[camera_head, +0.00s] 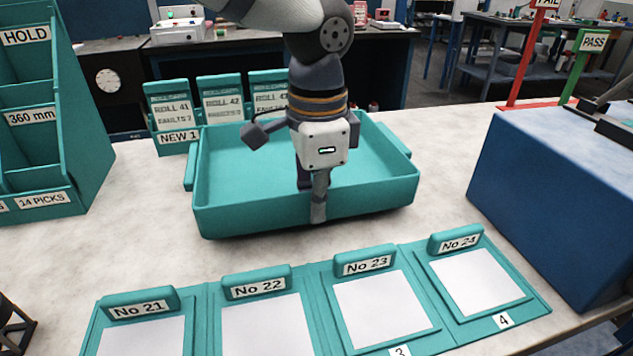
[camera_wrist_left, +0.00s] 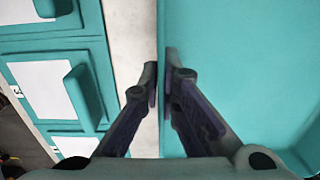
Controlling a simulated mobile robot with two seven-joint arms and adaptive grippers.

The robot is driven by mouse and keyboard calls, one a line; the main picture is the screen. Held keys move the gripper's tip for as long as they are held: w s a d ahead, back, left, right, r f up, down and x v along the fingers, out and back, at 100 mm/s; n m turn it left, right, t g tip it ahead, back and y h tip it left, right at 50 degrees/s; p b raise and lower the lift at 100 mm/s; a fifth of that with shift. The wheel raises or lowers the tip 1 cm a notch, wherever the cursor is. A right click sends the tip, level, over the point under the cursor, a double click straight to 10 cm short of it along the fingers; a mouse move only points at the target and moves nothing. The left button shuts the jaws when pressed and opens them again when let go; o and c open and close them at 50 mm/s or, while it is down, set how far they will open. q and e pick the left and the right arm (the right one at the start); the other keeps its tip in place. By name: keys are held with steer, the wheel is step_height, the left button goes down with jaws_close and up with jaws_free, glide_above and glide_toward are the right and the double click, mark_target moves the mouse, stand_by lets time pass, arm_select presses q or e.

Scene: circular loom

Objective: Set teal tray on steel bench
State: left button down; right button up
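The teal tray (camera_head: 250,214) is a shallow, empty open box in the middle of the head view, on or just above a pale mottled worktop (camera_head: 450,190). A dark shadow lies under its front edge; whether it touches the top is unclear. My left gripper (camera_head: 318,212) points down at the tray's front wall. In the left wrist view, its fingers (camera_wrist_left: 160,85) stand close together on either side of the tray wall, one inside the tray (camera_wrist_left: 235,70). They look shut on the wall. No surface is clearly identifiable as the steel bench. My right gripper is not seen.
Several teal card holders, No 21 to No 24 (camera_head: 376,262), lie in front of the tray. Roll cards (camera_head: 174,117) stand behind it. A teal rack (camera_head: 60,150) is at left, a blue block (camera_head: 550,190) at right. Worktop shows clear between tray and block.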

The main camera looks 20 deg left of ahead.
arm_select(q)
steer(key=shift+w+f, duration=0.1)
steer(key=shift+f, duration=0.9)
steer(key=c, duration=1.7)
jaws_free()
step_height(320, 180, up, 12)
steer(key=shift+d, duration=0.1)
